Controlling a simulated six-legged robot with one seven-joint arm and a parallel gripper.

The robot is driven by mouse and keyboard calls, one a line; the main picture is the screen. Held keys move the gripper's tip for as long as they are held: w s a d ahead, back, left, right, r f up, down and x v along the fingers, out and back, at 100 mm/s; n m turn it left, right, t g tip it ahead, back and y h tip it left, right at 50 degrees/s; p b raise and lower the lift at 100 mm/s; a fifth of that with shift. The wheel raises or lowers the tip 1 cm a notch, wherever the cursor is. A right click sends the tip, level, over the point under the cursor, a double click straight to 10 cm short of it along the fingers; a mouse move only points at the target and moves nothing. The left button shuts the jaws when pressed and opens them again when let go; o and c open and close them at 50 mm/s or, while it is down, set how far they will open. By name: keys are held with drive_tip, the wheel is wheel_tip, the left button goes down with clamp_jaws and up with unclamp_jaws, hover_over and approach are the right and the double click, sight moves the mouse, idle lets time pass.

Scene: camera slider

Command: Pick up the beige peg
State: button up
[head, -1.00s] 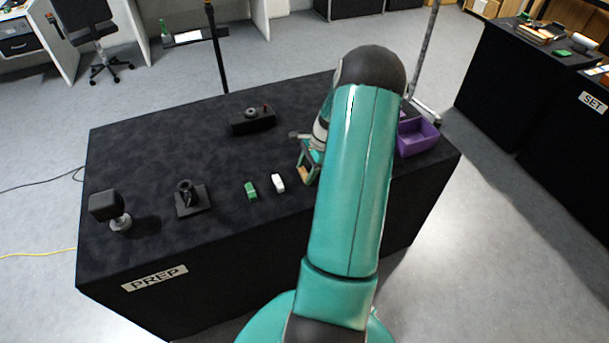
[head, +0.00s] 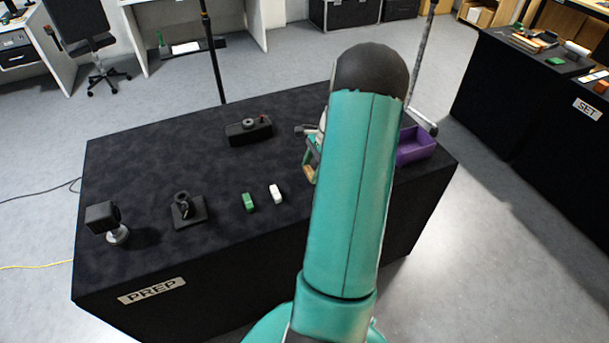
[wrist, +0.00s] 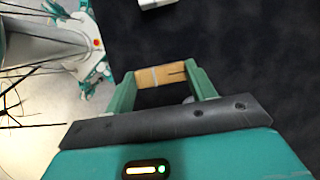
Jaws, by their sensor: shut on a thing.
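The beige peg (wrist: 155,76) lies crosswise between the two green fingers of my gripper (wrist: 163,80) in the wrist view. My gripper is shut on it, with a finger at each end. In the head view the peg (head: 309,173) shows as a small tan patch at the fingertips, just left of my arm. My gripper (head: 311,165) is over the right part of the black PREP table (head: 200,240). My arm hides most of the gripper there. I cannot tell how far the peg is above the cloth.
A white block (head: 276,194) and a green block (head: 249,202) lie left of the gripper. A black mount (head: 188,210), a black camera-like thing (head: 103,217) and a black box (head: 249,130) are farther left and back. A purple bin (head: 416,147) stands right of my arm.

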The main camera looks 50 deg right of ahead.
drive_tip(key=s+d+r, duration=0.4)
drive_tip(key=s+r, duration=0.3)
drive_tip(key=s, duration=0.3)
drive_tip(key=shift+s+d, duration=0.15)
drive_tip(key=shift+d, duration=0.15)
